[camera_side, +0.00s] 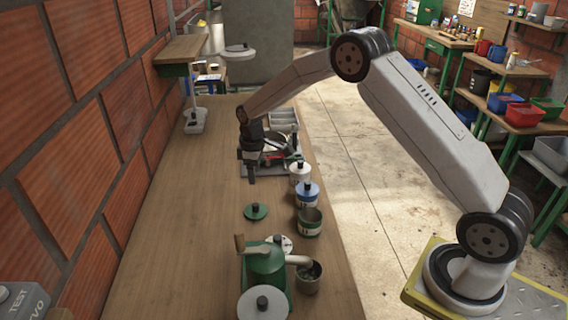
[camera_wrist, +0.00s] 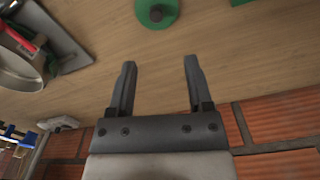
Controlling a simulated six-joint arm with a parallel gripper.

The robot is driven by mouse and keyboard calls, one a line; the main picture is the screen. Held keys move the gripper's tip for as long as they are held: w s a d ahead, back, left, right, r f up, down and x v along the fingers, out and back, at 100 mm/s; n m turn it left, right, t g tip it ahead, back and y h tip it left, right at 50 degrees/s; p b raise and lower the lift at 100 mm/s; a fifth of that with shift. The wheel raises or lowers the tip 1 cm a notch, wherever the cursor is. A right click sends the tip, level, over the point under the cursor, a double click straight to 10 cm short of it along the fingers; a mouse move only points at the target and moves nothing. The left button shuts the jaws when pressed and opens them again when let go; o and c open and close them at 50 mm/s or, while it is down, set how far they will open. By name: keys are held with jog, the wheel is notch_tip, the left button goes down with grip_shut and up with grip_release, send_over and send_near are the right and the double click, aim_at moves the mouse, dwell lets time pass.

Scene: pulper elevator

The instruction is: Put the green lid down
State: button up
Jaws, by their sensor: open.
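The green lid (camera_side: 256,211) with a dark knob lies flat on the wooden bench, knob up. In the wrist view the lid (camera_wrist: 157,12) is cut by the top edge, beyond my fingertips and apart from them. My gripper (camera_wrist: 160,65) is open, with nothing between its fingers. In the side view my gripper (camera_side: 250,172) is farther up the bench than the lid, beside the pan and scale area; its fingers are small and dark there. An open green canister (camera_side: 309,228) stands to the right of the lid.
A white-lidded canister (camera_side: 299,173) and a blue-lidded canister (camera_side: 307,194) stand along the bench's right edge. A green hand-cranked machine (camera_side: 265,264) and a metal cup (camera_side: 308,279) are in front. A brick wall (camera_side: 80,130) bounds the left. The bench left of the lid is clear.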

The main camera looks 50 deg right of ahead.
jog(key=s+a+r+m+t, duration=0.1)
jog(key=s+a+r+m, duration=0.1)
jog(key=s, duration=1.1)
jog(key=s+a+r+m+t, duration=0.1)
jog(key=s+a+r+m, duration=0.2)
jog(key=s, duration=1)
jog(key=shift+s+a+r+m, duration=0.2)
jog(key=shift+r+m, duration=0.3)
jog(key=shift+r, duration=0.2)
